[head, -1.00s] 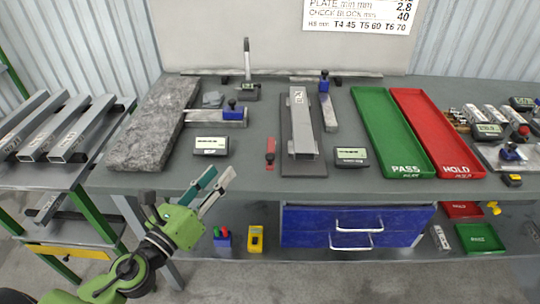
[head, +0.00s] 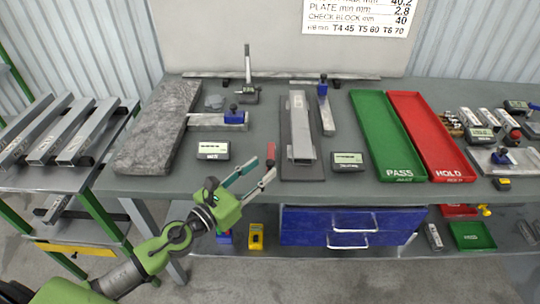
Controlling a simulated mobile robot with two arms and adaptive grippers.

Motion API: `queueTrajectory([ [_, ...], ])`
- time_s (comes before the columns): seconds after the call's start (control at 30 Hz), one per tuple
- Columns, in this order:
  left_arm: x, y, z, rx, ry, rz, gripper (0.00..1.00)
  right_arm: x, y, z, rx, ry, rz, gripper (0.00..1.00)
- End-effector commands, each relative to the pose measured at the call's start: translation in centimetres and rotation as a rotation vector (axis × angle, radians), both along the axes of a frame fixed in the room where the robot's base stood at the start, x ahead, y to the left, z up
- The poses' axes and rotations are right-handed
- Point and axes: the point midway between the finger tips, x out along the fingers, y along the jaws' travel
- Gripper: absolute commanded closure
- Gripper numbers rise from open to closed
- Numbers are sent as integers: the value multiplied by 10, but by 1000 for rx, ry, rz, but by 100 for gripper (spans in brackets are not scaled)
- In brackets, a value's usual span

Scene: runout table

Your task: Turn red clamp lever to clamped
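The red clamp lever (head: 271,152) is a small upright-looking red piece on the grey table, just left of the dark plate holding a metal profile (head: 302,150). My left gripper (head: 266,167) reaches in from the lower left over the table's front edge. My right gripper is out of view.
A display box (head: 213,150) stands left of the lever and another display box (head: 347,161) right of the plate. A granite slab (head: 155,135) lies at left. Green PASS (head: 402,172) and red HOLD (head: 452,172) trays lie at right. A blue drawer unit (head: 310,226) is below.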

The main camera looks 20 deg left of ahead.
Motion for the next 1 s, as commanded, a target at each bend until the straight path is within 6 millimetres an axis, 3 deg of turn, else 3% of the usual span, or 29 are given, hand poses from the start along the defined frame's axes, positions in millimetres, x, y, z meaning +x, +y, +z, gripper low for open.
queueTrajectory([
  [0.3, 37, -16, 1, 0, 0, 0, 66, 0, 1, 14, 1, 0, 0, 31],
  [0.67, 42, -18, -1, -1, 1, -1, 66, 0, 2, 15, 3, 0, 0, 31],
  [0.7, 42, -18, -1, -1, 0, -1, 69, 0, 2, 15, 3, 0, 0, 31],
  [0.83, 42, -18, 0, -1, 0, -1, 100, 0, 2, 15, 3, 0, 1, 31],
  [1.0, 42, -18, 0, -1, 0, 0, 100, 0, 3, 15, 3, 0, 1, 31],
])
